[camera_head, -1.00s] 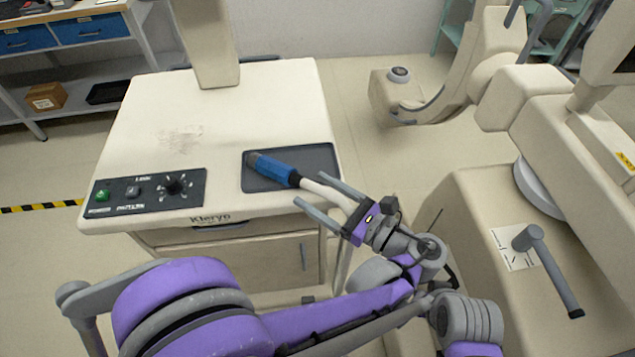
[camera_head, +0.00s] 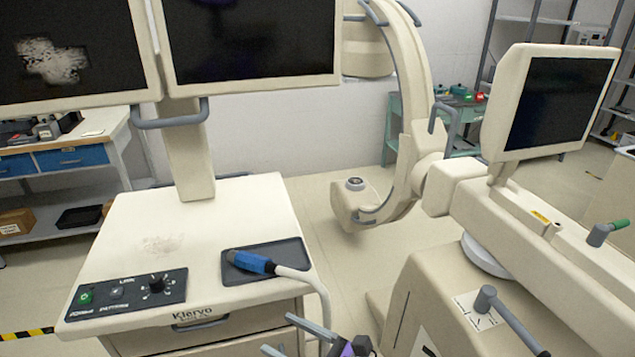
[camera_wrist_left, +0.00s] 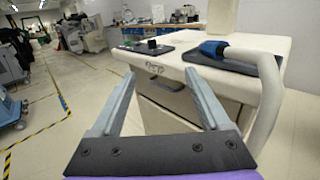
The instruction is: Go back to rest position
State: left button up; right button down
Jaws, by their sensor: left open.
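My left gripper (camera_head: 283,336) is at the bottom edge of the head view, open and empty, in front of the cart's drawer side. In the left wrist view its two grey fingers (camera_wrist_left: 160,76) are spread with nothing between them, and the cart (camera_wrist_left: 172,62) is ahead of them. A blue-ended handle (camera_head: 252,262) with a thick white cable lies on the dark tray (camera_head: 290,250) on the cart top. It also shows in the left wrist view (camera_wrist_left: 213,49), apart from the fingers. My right gripper is in neither view.
The Klervo cart (camera_head: 220,206) carries a control panel (camera_head: 125,294) and monitors (camera_head: 250,45) above. The white cable (camera_head: 322,298) hangs over its right edge, near my left gripper. A large beige machine (camera_head: 420,275) with a screen stands at the right. Floor shows between them.

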pick_arm(q)
jog(key=s+a+f+n+g+h+p, duration=0.1)
jog(key=s+a+f+n+g+h, duration=0.2)
jog(key=a, duration=0.4)
jog(key=s+a+f+n+g+h+p, duration=0.1)
jog(key=a+f+n+g+h+p, duration=0.15)
jog(key=a+n+h, duration=0.35)
jog(key=s+f+n+t+h+p, duration=0.1)
jog(key=s+n+h, duration=0.6)
jog(key=n, duration=0.7)
jog(key=shift+s+d+f+n+t+p, duration=0.35)
jog(key=shift+s+f+n+t, duration=0.1)
jog(key=shift+s+t, duration=0.15)
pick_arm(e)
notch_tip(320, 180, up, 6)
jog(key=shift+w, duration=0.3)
